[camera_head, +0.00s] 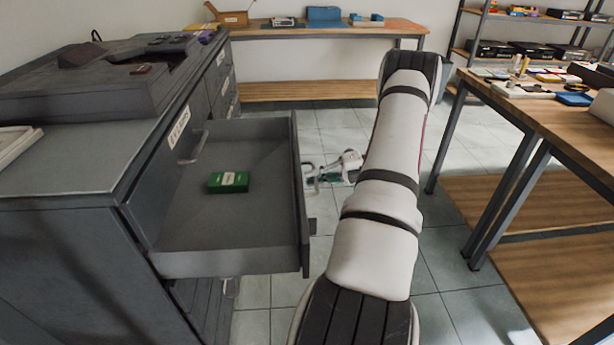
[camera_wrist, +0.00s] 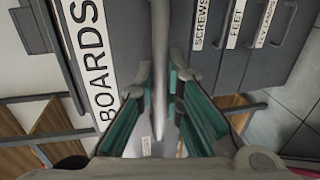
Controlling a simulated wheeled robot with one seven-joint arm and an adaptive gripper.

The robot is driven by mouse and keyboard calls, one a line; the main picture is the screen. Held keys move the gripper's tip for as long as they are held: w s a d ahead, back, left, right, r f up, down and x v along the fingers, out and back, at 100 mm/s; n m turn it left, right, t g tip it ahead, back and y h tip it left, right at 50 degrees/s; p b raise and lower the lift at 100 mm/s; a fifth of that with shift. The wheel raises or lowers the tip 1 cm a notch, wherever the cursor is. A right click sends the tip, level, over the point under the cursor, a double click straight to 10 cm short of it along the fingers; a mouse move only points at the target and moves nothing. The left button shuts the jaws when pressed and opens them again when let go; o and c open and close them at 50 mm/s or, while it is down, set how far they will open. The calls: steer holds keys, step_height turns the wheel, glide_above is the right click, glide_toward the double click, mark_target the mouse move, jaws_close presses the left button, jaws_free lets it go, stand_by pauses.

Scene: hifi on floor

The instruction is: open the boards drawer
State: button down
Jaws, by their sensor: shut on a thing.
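The boards drawer (camera_head: 230,262) is pulled well out of the dark grey cabinet in the head view. A small green box (camera_head: 228,182) lies on its floor. In the wrist view the white BOARDS label (camera_wrist: 88,50) is on the drawer front, beside a pale bar handle (camera_wrist: 160,60). My gripper (camera_wrist: 161,85) has its teal-padded fingers on both sides of this handle and is shut on it. In the head view my gripper (camera_head: 318,177) is at the outer side of the drawer front; the front's face and most of the handle are hidden there.
The dark cabinet (camera_head: 80,240) has a labelled drawer with a handle (camera_head: 194,148) above the open one. Other labelled drawers (camera_head: 222,85) are farther back. A wooden table (camera_head: 535,110) stands at right, a bench (camera_head: 320,30) at the back.

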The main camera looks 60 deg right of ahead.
stand_by(0.3)
steer(key=c, duration=1.7)
jaws_free()
steer(key=v, duration=1.2)
steer(key=shift+f, duration=0.1)
